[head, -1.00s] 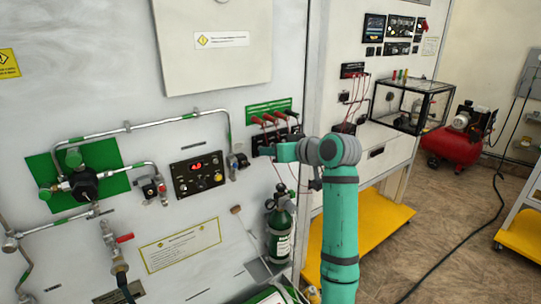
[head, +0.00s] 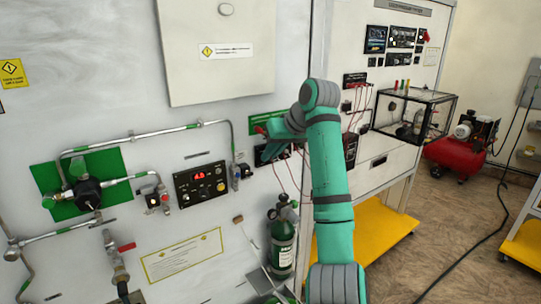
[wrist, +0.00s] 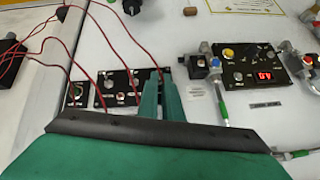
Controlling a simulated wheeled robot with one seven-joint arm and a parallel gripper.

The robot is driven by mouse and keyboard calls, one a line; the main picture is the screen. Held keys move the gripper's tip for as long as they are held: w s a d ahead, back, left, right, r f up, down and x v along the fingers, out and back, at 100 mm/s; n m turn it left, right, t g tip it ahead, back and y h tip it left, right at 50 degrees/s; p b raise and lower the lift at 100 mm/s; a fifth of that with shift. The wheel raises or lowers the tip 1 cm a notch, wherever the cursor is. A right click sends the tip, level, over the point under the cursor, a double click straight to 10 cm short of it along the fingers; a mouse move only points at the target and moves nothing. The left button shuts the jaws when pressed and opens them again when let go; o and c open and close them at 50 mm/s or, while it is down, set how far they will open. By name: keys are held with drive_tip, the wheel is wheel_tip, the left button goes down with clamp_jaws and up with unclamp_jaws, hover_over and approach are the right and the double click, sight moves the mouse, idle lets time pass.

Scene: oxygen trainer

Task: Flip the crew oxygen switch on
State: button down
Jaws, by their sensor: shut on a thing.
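A small black switch panel (head: 262,158) is on the white wall panel, partly behind my gripper (head: 268,134). In the wrist view the black panel (wrist: 103,93) shows small toggles and red leads. My teal gripper (wrist: 161,82) reaches its right end, with both fingertips close together at the panel face. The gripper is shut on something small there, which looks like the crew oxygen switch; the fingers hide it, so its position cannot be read. The labels are too small to read.
Red leads (wrist: 75,45) hang across the left of the wrist view. A display panel with a red readout (head: 201,186) is to the left in the head view. A green oxygen cylinder (head: 283,242) stands below, near my arm. Metal piping (head: 150,134) runs along the wall.

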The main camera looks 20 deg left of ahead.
drive_tip(key=shift+f, duration=0.1)
drive_tip(key=c, duration=1.9)
unclamp_jaws()
drive_tip(key=shift+c, duration=0.2)
drive_tip(key=v, duration=1.1)
drive_tip(key=shift+a, duration=0.2)
